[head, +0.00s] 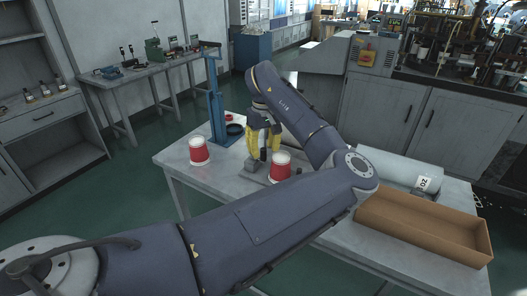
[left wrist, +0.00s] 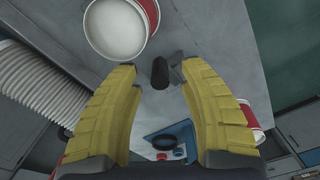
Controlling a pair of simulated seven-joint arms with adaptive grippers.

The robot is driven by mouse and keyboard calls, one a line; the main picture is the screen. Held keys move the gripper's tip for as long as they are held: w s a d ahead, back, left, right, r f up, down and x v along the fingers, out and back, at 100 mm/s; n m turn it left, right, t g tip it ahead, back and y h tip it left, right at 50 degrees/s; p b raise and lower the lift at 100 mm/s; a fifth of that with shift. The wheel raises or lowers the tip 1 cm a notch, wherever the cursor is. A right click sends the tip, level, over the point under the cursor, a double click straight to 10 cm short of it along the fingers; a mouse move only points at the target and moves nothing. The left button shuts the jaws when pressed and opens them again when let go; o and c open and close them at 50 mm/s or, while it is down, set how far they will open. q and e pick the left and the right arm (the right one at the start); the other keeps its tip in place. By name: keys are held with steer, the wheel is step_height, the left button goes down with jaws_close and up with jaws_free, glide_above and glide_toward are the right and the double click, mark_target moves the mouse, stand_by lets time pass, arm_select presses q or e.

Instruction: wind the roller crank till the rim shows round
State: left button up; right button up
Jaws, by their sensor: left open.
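My left gripper (head: 264,147) has yellow fingers and points down over the grey table. In the left wrist view its fingers (left wrist: 155,76) are spread apart. A black upright knob (left wrist: 160,72), which looks like the crank handle, stands between the fingertips with gaps on both sides. A small grey metal piece (left wrist: 179,60) is beside it. A red and white cup (head: 281,167) stands right next to the gripper; its pale round top (left wrist: 117,28) shows in the left wrist view. My right gripper is out of view.
A second red and white cup (head: 199,151) stands at the table's left. A blue upright stand (head: 215,105) is behind, with a black ring (head: 235,129) beside it. An open brown box (head: 425,228) and a grey cylinder (head: 387,169) take up the right side.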

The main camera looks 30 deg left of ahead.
arm_select(q)
step_height(320, 180, up, 11)
stand_by(0.5)
steer(key=shift+o, duration=0.3)
